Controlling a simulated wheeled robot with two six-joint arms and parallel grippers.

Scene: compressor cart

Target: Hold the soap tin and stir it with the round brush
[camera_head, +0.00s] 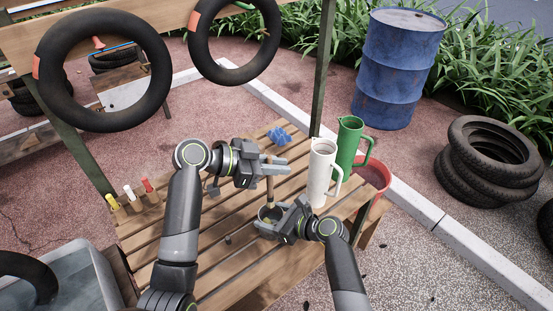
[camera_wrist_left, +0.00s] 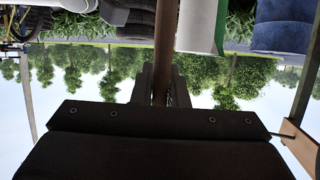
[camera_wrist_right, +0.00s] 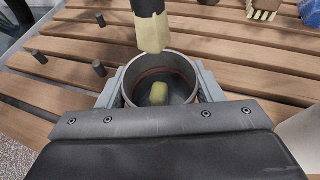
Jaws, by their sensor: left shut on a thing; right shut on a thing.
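My left gripper (camera_head: 274,167) is shut on the wooden handle of the round brush (camera_head: 269,188), which hangs upright, bristles down. The handle also shows between the fingers in the left wrist view (camera_wrist_left: 165,60). My right gripper (camera_head: 274,228) is shut around the soap tin (camera_head: 277,213), a round grey metal tin close to the bench slats. In the right wrist view the tin (camera_wrist_right: 132,88) is open at the top, with a yellowish lump of soap (camera_wrist_right: 158,93) inside. The pale bristle end (camera_wrist_right: 152,33) shows over the tin's far rim; its exact height is hard to tell.
A white jug (camera_head: 322,175) and a green jug (camera_head: 348,143) stand close to the right of the grippers. A blue object (camera_head: 279,135) lies at the bench's back. Small dark pegs (camera_wrist_right: 99,68) stick up from the slats. Inner tubes (camera_head: 104,70) hang above.

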